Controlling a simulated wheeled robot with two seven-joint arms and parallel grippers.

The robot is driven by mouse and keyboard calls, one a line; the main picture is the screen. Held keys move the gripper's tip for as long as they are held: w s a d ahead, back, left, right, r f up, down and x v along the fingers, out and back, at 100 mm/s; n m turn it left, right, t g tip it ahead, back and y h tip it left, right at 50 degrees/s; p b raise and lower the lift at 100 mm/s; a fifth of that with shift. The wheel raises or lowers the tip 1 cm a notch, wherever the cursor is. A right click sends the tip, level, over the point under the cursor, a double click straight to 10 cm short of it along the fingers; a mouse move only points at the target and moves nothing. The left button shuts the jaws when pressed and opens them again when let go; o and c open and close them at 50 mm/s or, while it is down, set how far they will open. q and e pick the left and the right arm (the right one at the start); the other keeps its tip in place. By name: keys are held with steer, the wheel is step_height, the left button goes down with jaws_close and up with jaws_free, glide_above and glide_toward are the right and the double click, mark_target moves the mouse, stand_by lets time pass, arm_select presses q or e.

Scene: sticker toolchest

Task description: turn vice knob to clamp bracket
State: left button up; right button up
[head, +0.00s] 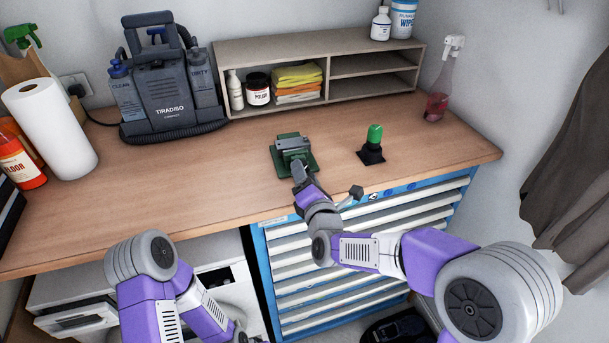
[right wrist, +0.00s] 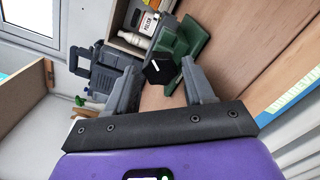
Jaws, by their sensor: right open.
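The green vice (head: 281,160) with grey jaws stands on the wooden workbench near its front edge. It also shows in the right wrist view (right wrist: 188,42), with its black knob (right wrist: 158,70) facing my gripper. My right gripper (head: 300,171) is at the front of the vice. In the right wrist view its fingers (right wrist: 162,75) are open, with the knob seen between their tips; I cannot tell whether they touch it. In the head view the gripper hides the knob. I cannot make out the bracket apart from the vice jaws. My left arm is low at the left, its gripper out of sight.
A green-topped device on a black base (head: 371,153) stands right of the vice. Behind are a wooden shelf (head: 365,63), a grey cleaning machine (head: 172,95) and a spray bottle (head: 437,100). A blue drawer chest (head: 262,262) is below.

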steer(key=shift+w, duration=0.3)
steer(key=c, duration=0.8)
